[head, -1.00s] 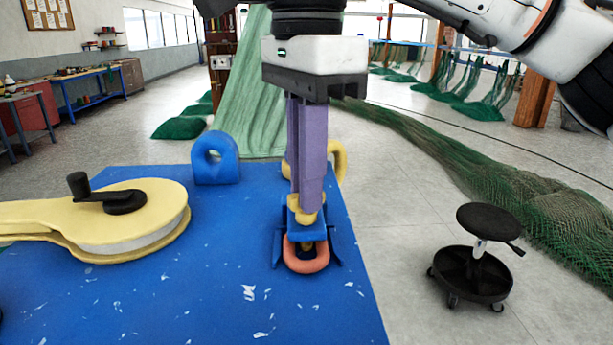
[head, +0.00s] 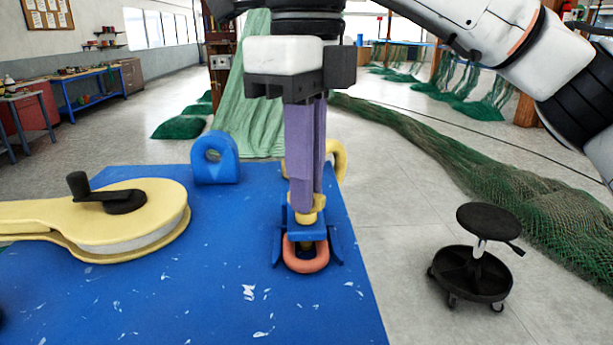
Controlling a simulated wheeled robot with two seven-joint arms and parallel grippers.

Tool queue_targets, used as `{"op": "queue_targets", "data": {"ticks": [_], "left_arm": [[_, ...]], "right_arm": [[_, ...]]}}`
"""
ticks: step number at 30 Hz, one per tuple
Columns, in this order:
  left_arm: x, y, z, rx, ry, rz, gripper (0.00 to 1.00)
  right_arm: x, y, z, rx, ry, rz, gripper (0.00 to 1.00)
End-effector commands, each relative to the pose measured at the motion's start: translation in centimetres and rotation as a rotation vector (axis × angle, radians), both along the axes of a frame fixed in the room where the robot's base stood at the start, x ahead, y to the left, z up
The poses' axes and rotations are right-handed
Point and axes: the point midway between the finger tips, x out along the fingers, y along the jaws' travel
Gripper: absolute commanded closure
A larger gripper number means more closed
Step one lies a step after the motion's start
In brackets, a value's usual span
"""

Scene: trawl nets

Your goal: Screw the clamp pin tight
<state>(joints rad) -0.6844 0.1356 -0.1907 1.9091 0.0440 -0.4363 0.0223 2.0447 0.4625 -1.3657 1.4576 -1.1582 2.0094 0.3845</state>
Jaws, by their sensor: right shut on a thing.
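My right gripper (head: 305,205) points straight down in the head view, its purple fingers shut on the yellow head of the clamp pin (head: 306,216). The pin stands upright in a blue clamp (head: 305,232) on the right part of the blue table (head: 180,300). An orange-red ring (head: 306,264) sits at the front of the clamp, around the lower part of the pin. The fingers hide part of the pin's head. My left gripper is not in view.
A yellow reel-shaped thing with a black crank (head: 125,203) lies on the left of the table. A blue eye lug (head: 214,160) stands at the back, and a yellow hook-like piece (head: 340,160) is behind my gripper. A black stool (head: 480,250) stands to the right.

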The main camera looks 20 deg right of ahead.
Motion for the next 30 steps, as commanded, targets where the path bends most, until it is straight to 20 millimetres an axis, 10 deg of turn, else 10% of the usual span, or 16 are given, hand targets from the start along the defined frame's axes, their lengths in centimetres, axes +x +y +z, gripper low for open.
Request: {"op": "queue_targets", "data": {"ticks": [30], "left_arm": [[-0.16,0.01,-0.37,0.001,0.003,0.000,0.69]], "right_arm": [[0.06,-0.05,0.28,0.006,-0.004,-0.970,1.00]]}}
